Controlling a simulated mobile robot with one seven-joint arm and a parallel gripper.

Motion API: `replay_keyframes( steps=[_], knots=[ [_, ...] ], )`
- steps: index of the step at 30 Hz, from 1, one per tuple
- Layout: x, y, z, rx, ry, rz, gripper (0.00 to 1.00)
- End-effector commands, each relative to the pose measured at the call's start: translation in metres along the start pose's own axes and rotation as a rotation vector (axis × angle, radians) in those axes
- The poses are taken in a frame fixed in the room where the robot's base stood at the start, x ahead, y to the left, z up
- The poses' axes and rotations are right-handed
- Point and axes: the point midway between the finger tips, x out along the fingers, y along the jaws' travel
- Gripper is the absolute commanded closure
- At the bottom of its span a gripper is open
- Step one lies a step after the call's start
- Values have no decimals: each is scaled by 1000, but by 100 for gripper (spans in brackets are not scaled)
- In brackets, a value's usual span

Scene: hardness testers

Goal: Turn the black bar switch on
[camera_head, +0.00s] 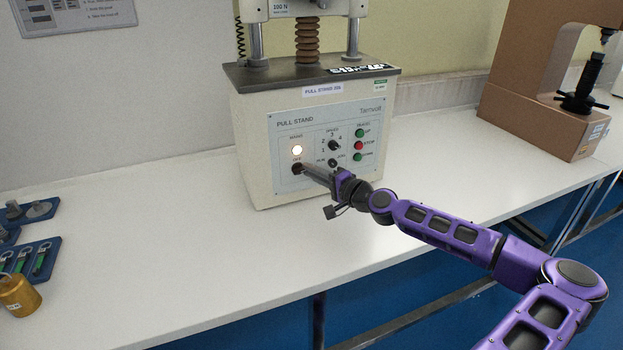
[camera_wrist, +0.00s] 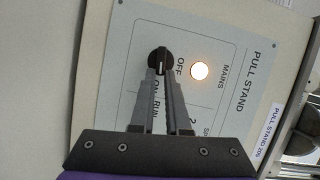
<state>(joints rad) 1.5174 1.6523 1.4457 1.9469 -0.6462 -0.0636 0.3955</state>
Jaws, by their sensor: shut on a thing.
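The black bar switch (camera_head: 296,168) is a round black knob with a raised bar, low on the left of the pull stand's front panel. It also shows in the wrist view (camera_wrist: 158,55), where the bar's pale mark runs down the picture toward the ON lettering between the fingers. OFF is printed beside the knob, on the lamp side. My gripper (camera_head: 305,169) reaches in from the right; its fingertips (camera_wrist: 161,72) are closed on the bar. The mains lamp (camera_head: 297,150) above the switch glows warm white. The fingers partly hide the bar and the ON label.
The pull stand (camera_head: 249,145) stands on a white bench (camera_head: 180,245). Its panel also has a speed knob (camera_head: 334,145) and a red stop button (camera_head: 359,146) close to my gripper. A brown tester (camera_head: 535,105) stands at right. Blue trays (camera_head: 42,246) and a brass weight (camera_head: 18,297) lie at left.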

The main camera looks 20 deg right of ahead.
Motion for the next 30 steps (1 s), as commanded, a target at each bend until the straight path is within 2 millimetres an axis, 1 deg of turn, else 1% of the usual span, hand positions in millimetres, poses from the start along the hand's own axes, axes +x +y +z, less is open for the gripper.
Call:
replay_keyframes(
  steps=[3, 9, 26, 27, 29, 30],
  knots=[
    [0, 3, 0, 61, 1, -26, 100],
    [1, 3, 0, 123, 1, -51, 100],
    [1, 3, 1, 147, 0, -62, 100],
    [1, 3, 1, 147, 0, -62, 83],
    [1, 3, 1, 146, 0, -62, 72],
    [1, 3, 1, 146, -1, -61, 65]
  ],
)
